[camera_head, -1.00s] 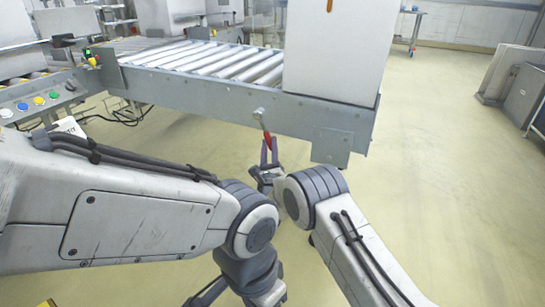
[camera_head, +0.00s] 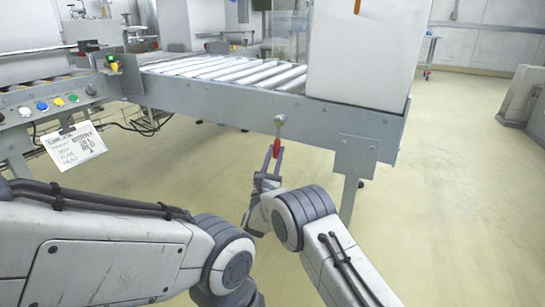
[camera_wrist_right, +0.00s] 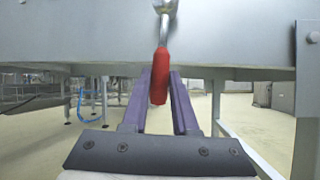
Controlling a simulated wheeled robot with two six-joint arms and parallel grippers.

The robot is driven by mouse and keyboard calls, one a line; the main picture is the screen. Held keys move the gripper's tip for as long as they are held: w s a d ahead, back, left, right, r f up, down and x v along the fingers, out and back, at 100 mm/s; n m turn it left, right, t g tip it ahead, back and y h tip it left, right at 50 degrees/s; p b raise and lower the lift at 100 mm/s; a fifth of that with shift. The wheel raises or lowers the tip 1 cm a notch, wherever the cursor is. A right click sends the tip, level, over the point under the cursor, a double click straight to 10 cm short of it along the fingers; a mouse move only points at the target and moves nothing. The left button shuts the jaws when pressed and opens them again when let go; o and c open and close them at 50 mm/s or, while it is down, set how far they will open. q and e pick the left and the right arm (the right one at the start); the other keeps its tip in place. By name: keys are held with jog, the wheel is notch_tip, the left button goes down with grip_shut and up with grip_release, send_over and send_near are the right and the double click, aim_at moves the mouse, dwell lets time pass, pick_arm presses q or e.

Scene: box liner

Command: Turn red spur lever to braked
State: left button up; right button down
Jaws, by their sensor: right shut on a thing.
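The red spur lever (camera_head: 277,147) is a metal stem with a red grip, mounted on the front side of the grey roller conveyor (camera_head: 225,98). It hangs almost straight down from its pivot. In the right wrist view the red grip (camera_wrist_right: 160,77) sits between two purple fingers. My right gripper (camera_head: 272,160) is shut on the red grip from below and in front. My left arm comes in from the left, but its gripper is out of the picture. No braked marking is readable near the lever.
A tall pale box (camera_head: 358,55) stands on the conveyor's right end, above a support leg (camera_head: 349,198). A control panel with coloured buttons (camera_head: 45,108) and a hanging handwritten card (camera_head: 75,146) are at left. Open floor (camera_head: 460,180) lies to the right.

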jog(key=shift+a, duration=0.1)
jog(key=c, duration=0.7)
grip_release()
jog(key=p+v, duration=0.5)
jog(key=v, duration=0.5)
jog(key=shift+s+f, duration=0.15)
jog(key=shift+s, duration=0.05)
